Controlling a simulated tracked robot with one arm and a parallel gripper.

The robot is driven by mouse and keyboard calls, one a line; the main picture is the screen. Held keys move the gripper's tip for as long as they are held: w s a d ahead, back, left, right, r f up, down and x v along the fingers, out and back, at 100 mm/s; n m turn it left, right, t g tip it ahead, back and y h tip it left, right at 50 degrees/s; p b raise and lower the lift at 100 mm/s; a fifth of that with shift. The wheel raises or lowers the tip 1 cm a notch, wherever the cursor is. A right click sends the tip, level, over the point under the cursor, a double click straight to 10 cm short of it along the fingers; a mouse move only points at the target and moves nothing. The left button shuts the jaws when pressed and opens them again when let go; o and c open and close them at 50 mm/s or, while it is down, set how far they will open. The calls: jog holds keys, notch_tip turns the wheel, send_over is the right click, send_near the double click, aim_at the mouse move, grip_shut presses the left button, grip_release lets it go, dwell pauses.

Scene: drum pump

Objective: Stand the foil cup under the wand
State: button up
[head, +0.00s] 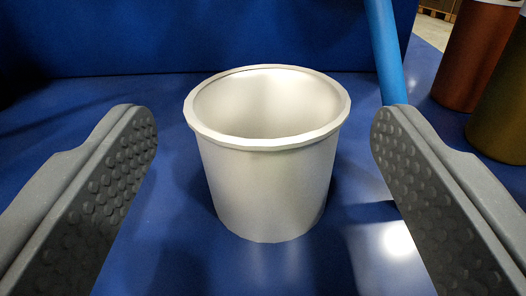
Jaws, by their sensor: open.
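A pale silver-white cup (268,185) with a thick rim stands upright on the blue surface in the middle of the head view. It looks empty. My gripper (262,135) is open, one grey padded finger on each side of the cup. There is a clear gap between each finger and the cup wall. A light blue tube (386,50), which may be the wand, comes down from the top edge behind the right finger. Its lower end is hidden by that finger.
A blue wall or panel (200,35) stands behind the cup. A reddish-brown cylinder (475,50) and an olive-gold cylinder (503,110) stand at the right edge. The blue surface (60,115) is bare to the left of the cup.

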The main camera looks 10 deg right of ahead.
jog(key=p+v, duration=0.1)
jog(key=v, duration=0.8)
jog(key=shift+s, duration=0.3)
jog(key=shift+a, duration=0.1)
